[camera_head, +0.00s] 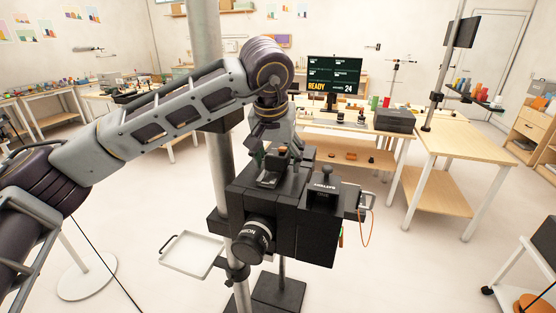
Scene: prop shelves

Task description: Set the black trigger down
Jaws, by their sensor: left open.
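A black camera rig (318,235) stands on a stand in the middle of the view, with its lens (252,240) facing front left. A small upright black block with white lettering, which looks like the black trigger (324,186), sits on top of the rig at its right side. My right gripper is out of view.
A light tray (192,254) is fixed to the stand at the lower left. An orange cable (369,228) hangs at the rig's right. A wooden table (440,182) and a monitor (334,75) stand behind. The floor at right is partly clear, with a cart (535,262) at the edge.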

